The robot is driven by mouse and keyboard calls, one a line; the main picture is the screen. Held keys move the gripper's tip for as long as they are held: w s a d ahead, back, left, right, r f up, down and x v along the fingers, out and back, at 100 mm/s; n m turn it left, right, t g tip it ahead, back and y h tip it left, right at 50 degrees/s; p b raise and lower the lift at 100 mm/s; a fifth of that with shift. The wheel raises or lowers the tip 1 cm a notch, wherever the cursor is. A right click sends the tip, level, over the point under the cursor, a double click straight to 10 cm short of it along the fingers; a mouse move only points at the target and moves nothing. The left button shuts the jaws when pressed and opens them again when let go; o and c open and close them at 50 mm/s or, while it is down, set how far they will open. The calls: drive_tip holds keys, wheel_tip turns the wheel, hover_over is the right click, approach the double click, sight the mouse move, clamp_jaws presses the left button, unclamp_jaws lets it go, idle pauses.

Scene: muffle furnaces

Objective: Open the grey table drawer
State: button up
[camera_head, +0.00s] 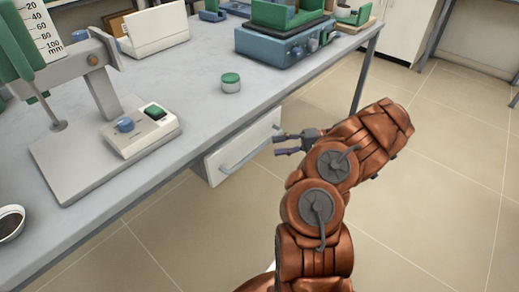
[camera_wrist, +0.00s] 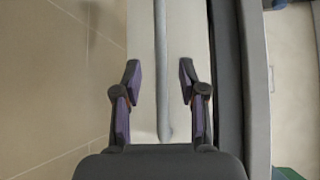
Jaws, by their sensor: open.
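The light grey drawer (camera_head: 238,141) hangs under the edge of the grey table (camera_head: 190,85) in the head view. Its front bears a long bar handle (camera_head: 246,152). My gripper (camera_head: 277,144) is at the right end of the drawer front, close to the handle. In the wrist view my gripper (camera_wrist: 160,76) is open, with one finger on each side of the handle bar (camera_wrist: 163,50). The fingers look apart from the bar. The drawer front (camera_wrist: 142,35) lies behind them. The drawer looks flush or nearly so under the tabletop.
On the tabletop stand a scale-like device (camera_head: 141,129), a small green-lidded jar (camera_head: 231,82), a blue instrument (camera_head: 283,43) and a dark-filled bowl (camera_head: 10,222). A table leg (camera_head: 365,72) stands beyond the drawer. The tiled floor (camera_head: 440,170) to the right is clear.

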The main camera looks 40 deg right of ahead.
sight(259, 147)
drive_tip(key=shift+x, duration=3.55)
drive_tip(key=shift+c, duration=0.3)
clamp_jaws()
